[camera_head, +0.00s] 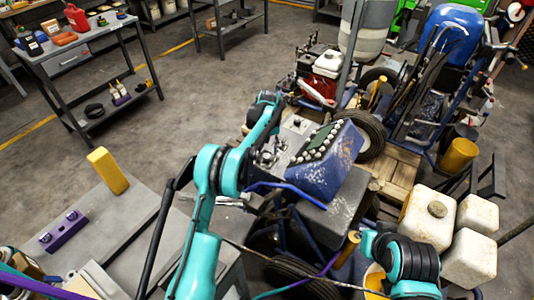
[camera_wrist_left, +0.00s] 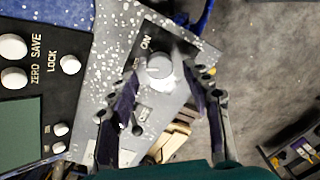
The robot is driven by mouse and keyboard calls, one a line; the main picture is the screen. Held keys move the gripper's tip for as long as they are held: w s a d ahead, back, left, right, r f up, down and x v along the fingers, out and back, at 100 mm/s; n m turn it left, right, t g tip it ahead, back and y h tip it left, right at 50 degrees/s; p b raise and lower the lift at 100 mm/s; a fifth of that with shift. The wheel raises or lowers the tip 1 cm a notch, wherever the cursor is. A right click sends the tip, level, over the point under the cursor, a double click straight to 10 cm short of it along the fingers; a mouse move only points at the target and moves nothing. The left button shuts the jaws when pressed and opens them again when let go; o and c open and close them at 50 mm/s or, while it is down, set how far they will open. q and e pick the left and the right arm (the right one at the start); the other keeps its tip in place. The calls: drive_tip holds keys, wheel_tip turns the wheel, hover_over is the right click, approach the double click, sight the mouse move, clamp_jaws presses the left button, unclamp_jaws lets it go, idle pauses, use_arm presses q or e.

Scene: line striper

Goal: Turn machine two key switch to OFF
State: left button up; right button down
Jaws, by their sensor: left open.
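The control panel (camera_head: 297,133) of a blue line striper (camera_head: 335,172) is near the middle of the head view. In the left wrist view, a round grey knob (camera_wrist_left: 159,66) sits on a dark plate marked ON; it looks like the key switch, but its exact setting cannot be told. My left gripper (camera_head: 266,157) is over the left end of this panel. In the left wrist view my left gripper (camera_wrist_left: 162,85) is open, with one finger on each side of the knob. Contact cannot be told. My right arm shows at the lower right; its gripper is out of view.
White knobs (camera_wrist_left: 13,46) marked SAVE and ZERO and a green screen (camera_wrist_left: 20,130) lie left of the switch. White jugs (camera_head: 427,217) stand to the right in the head view. A grey table (camera_head: 110,215) holds a yellow block (camera_head: 107,170). Another machine's engine (camera_head: 328,64) is behind.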

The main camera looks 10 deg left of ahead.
sight(268, 155)
use_arm(q)
wheel_tip(268, 155, up, 10)
drive_tip(key=shift+d, duration=0.2)
idle(0.4)
